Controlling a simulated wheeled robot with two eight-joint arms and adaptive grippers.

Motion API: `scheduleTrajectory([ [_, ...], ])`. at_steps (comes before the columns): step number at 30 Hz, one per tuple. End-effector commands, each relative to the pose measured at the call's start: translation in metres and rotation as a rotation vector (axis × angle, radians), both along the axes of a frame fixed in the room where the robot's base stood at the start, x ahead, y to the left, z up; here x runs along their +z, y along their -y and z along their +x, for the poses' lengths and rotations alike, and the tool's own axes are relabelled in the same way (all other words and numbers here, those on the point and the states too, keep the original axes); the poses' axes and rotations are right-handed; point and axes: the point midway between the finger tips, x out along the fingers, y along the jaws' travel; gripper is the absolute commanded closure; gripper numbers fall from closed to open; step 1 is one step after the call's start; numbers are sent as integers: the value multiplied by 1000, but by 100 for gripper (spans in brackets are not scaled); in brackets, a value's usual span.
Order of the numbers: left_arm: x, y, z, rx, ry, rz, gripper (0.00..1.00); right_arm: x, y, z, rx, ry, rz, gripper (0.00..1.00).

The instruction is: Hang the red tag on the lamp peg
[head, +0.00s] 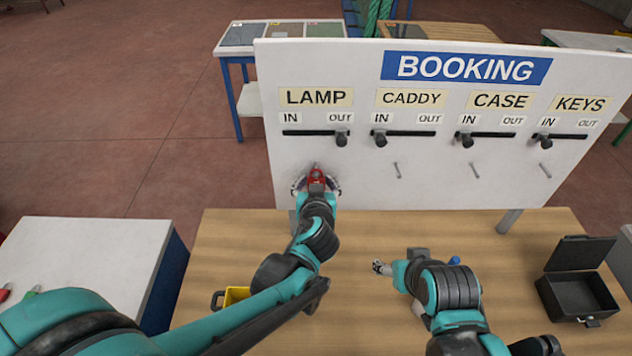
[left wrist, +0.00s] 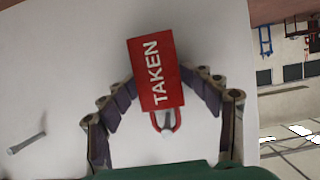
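The red tag (head: 316,178), marked TAKEN, is at the board under the LAMP label; it shows large in the left wrist view (left wrist: 156,75). Its red loop (left wrist: 178,122) appears to be around the lamp peg (left wrist: 167,131), whose end shows inside the loop. My left gripper (head: 317,188) is at the tag, its fingers spread on either side in the left wrist view (left wrist: 160,85). The fingers look open; whether a tip touches the tag's edge is unclear. My right gripper (head: 382,268) is low over the table, away from the tag, its fingers too small to read.
The white BOOKING board (head: 420,185) has several sliders and bare pegs, including the caddy peg (head: 397,170). On the wooden table (head: 220,255) are a yellow container (head: 237,295) at left and an open black case (head: 580,295) at right. A white-topped cabinet (head: 85,255) stands left.

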Motion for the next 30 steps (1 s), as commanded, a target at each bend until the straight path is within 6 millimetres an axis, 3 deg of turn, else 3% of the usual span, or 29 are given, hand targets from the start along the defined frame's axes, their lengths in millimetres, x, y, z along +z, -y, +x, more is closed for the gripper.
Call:
scheduleTrajectory([
  [8,5,1,-13,-3,-1,0,39,0,0,0,0,0,0,34],
  [21,35,1,-87,-4,0,1,39,0,0,0,0,0,0,34],
  [30,45,1,-110,-1,1,0,39,0,0,0,0,0,0,34],
])
